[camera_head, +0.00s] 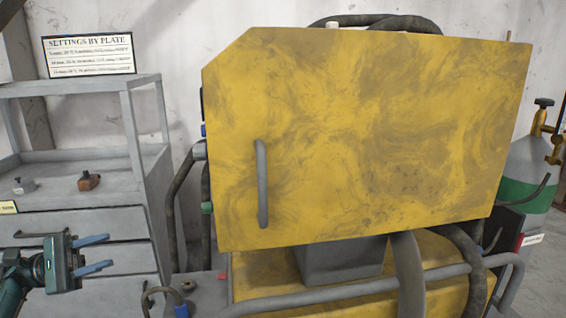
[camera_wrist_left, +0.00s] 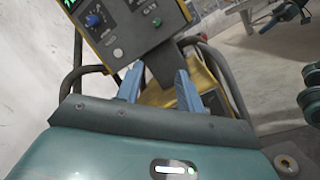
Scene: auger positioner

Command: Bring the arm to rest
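My left gripper (camera_head: 95,254) comes in at the lower left of the head view, in front of the grey drawer cabinet. Its two blue fingers are apart, with nothing between them. In the left wrist view the open fingers (camera_wrist_left: 160,88) point toward a yellow machine with a control panel (camera_wrist_left: 125,25). The panel carries a blue knob, buttons and a green display. My right gripper is not clearly in view.
A large yellow cabinet (camera_head: 370,130) with a grey handle (camera_head: 262,183) fills the middle. Grey shelves (camera_head: 80,160) with small blocks stand left under a settings sign (camera_head: 90,56). Hoses and a grey rail (camera_head: 350,298) run in front. A gas cylinder (camera_head: 530,170) stands right.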

